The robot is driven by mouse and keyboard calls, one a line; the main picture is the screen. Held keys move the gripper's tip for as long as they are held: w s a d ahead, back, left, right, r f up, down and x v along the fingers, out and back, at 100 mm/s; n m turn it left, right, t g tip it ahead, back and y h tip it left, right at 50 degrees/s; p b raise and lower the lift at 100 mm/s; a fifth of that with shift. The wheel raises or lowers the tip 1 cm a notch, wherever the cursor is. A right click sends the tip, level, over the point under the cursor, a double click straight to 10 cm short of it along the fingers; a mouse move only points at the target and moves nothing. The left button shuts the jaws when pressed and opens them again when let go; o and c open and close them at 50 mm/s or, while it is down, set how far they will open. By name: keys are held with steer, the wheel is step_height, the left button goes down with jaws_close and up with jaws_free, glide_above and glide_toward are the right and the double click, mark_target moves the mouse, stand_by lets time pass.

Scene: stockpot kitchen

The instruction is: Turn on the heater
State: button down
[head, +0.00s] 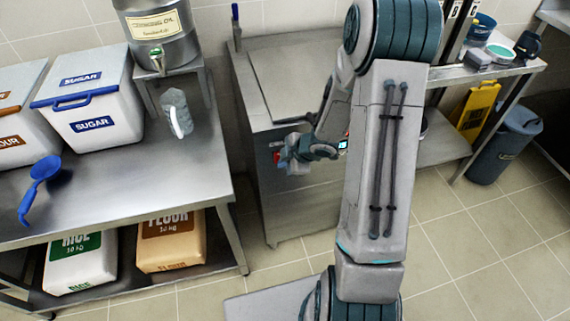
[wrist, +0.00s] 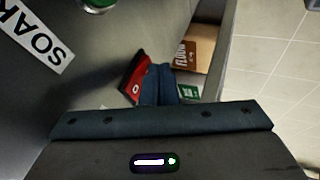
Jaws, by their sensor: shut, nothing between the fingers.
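The heater appears to be the steel cabinet (head: 255,175) with a flat lid in the middle of the head view. A red switch plate (wrist: 131,80) with a small white mark sits on its front. In the head view a bit of red (head: 276,156) shows beside my gripper (head: 284,160). In the wrist view my gripper (wrist: 159,70) is shut and empty, its blue fingers right beside the red plate and covering part of it. I cannot tell whether they touch it. A label reading SOAK (wrist: 32,40) and a green round part (wrist: 98,4) show on the steel face.
A yellow sign (head: 478,108) and a grey bin (head: 505,145) stand at the right. The floor at the lower right is clear.

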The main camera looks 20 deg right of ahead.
steer(key=shift+w+f, duration=0.1)
steer(key=shift+w, duration=0.15)
stand_by(0.3)
steer(key=shift+p, duration=0.35)
